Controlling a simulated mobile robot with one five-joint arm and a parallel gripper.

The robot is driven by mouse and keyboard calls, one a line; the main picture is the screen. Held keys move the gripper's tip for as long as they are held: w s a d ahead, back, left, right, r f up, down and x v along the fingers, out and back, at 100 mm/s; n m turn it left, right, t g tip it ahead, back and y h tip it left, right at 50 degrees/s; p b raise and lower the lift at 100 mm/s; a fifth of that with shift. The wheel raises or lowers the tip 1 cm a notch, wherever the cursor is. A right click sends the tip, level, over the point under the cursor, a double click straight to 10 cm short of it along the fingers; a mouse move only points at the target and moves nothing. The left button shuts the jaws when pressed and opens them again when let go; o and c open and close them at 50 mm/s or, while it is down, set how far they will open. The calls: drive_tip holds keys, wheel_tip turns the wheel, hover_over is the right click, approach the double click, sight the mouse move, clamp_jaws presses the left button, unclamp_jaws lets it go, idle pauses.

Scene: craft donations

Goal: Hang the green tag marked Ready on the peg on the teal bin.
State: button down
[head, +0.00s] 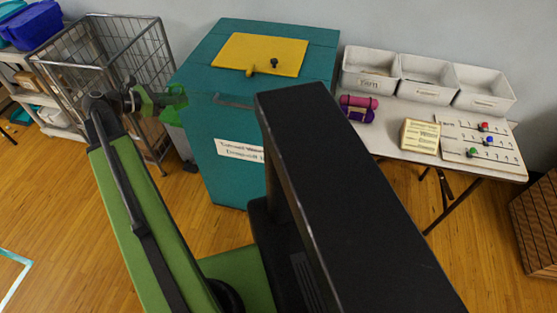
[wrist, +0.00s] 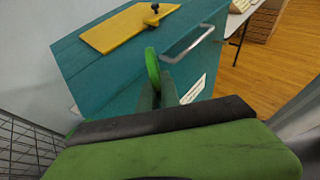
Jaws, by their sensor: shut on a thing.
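The teal bin (head: 225,175) stands in the middle of the head view, its front and top showing. It also fills much of the wrist view (wrist: 110,85). My gripper (wrist: 157,84) is shut on the green tag (wrist: 152,66), a bright green narrow shape seen nearly edge-on. The word on it cannot be read. In the head view my gripper (head: 175,97) is at the bin's left side, in front of it in the picture. A dark knob-like piece (head: 274,62) stands on the yellow panel on top; I cannot tell whether it is the peg.
A wire cage cart (head: 115,55) stands close left of the bin. A grey bar handle (wrist: 190,42) is on the bin near my fingertips. A table (head: 395,145) at right holds white bins (head: 425,80), yarn (head: 358,103) and a pegboard (head: 482,160). My arm hides part of the bin.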

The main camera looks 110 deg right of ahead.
drive_tip(key=s+a+f+m+y+b, duration=0.2)
drive_tip(key=s+a+f+b, duration=0.3)
drive_tip(key=s, duration=0.5)
drive_tip(key=s+a+f+m+y+b, duration=0.2)
drive_tip(key=s+a+f+b, duration=0.3)
drive_tip(key=s, duration=0.5)
drive_tip(key=s+a+f+m+y+b, duration=0.3)
drive_tip(key=s+a+f+b, duration=0.3)
drive_tip(key=s+a+f, duration=0.2)
drive_tip(key=shift+s+a+y, duration=0.6)
drive_tip(key=shift+s+a, duration=0.25)
drive_tip(key=shift+s, duration=0.35)
